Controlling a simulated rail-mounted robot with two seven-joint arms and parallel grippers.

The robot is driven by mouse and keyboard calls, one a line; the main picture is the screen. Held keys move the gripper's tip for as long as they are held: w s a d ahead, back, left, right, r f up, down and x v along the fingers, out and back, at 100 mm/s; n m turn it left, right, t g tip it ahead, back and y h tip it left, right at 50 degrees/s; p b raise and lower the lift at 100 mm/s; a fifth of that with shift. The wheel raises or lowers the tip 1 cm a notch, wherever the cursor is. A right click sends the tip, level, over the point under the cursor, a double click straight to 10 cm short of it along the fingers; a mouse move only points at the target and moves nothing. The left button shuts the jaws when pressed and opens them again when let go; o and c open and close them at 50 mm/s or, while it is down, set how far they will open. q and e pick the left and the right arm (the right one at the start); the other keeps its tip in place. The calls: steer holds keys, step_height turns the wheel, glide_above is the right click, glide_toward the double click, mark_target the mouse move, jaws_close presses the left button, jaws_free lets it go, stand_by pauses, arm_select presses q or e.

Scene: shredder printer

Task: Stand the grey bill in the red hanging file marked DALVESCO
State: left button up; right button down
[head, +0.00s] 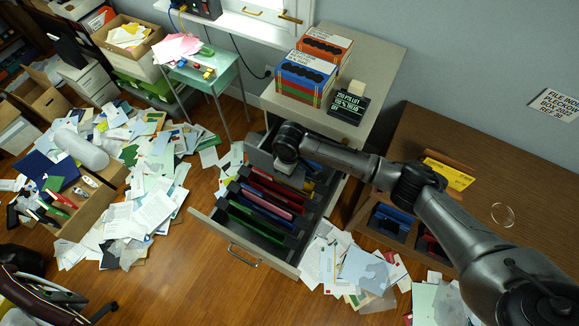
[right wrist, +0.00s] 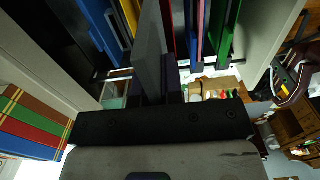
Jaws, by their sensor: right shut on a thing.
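My right gripper (head: 284,168) is over the back part of the open drawer, pointing down. In the right wrist view it is shut on the grey bill (right wrist: 149,42), a flat grey sheet seen nearly edge-on between the dark fingers (right wrist: 153,88). A red hanging file (right wrist: 171,22) is just right of the bill in that view. In the head view a red hanging file (head: 276,183) crosses the drawer in front of the gripper. The DALVESCO label is not readable. Whether the bill's lower edge is inside a file I cannot tell. My left gripper is not in view.
The open drawer (head: 206,218) also holds blue, pink and green files (head: 257,222); a yellow one (right wrist: 130,14) is left of the bill. Loose papers cover the floor. A wooden desk (head: 480,170) stands right.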

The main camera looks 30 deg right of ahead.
mark_target(290, 183)
step_height(290, 183, down, 11)
steer(key=b, duration=0.7)
steer(key=shift+f+b, duration=0.1)
steer(key=shift+b, duration=0.25)
steer(key=shift+f, duration=0.25)
steer(key=shift+r, duration=0.1)
